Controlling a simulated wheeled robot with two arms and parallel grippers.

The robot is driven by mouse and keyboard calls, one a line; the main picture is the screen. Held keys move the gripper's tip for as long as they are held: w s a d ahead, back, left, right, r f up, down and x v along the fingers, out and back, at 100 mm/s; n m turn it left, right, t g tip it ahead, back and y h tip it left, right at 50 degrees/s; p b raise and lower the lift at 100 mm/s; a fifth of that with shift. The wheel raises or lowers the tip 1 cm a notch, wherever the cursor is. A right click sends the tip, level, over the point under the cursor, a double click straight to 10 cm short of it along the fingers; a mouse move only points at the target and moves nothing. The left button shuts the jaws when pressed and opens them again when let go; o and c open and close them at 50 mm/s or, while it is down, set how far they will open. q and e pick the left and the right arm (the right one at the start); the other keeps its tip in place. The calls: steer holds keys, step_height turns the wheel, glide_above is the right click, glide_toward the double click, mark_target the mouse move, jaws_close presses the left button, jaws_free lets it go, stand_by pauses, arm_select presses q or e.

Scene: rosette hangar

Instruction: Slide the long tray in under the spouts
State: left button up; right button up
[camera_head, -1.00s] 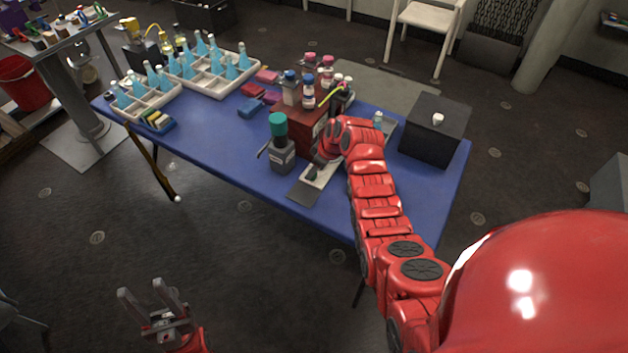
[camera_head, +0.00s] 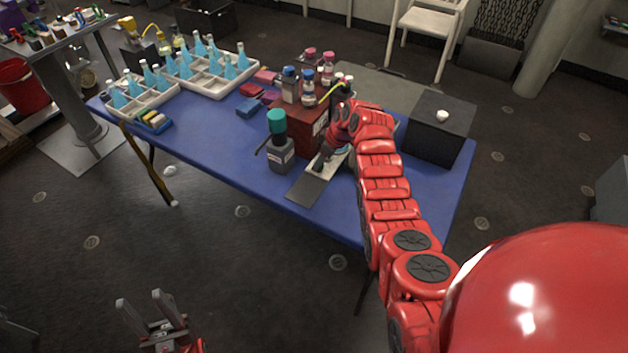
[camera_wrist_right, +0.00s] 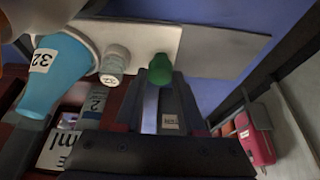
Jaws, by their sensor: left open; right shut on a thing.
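The long tray (camera_head: 327,167) is a narrow white strip on the blue table, in front of the dark red box (camera_head: 300,122). A blue flask (camera_wrist_right: 52,72) labelled 32 and a small pale-capped bottle (camera_wrist_right: 115,60) are at the tray. The spouts are hard to make out. My left gripper (camera_head: 150,308) is open and empty, low, away from the table.
A black box (camera_head: 438,128) stands on the right. White racks of blue flasks (camera_head: 215,75) fill the far left. Bottles with pink and blue caps crowd the red box.

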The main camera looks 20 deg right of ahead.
steer(key=shift+w+d+f+b, duration=0.15)
steer(key=shift+w+d+b, duration=0.55)
steer(key=shift+b, duration=0.95)
steer(key=shift+w+d+b, duration=0.15)
steer(key=shift+d+b, duration=0.25)
steer(key=shift+b, duration=0.1)
steer(key=o, duration=1)
steer(key=shift+r, duration=0.2)
steer(key=shift+r+p, duration=0.4)
steer(key=shift+r, duration=3)
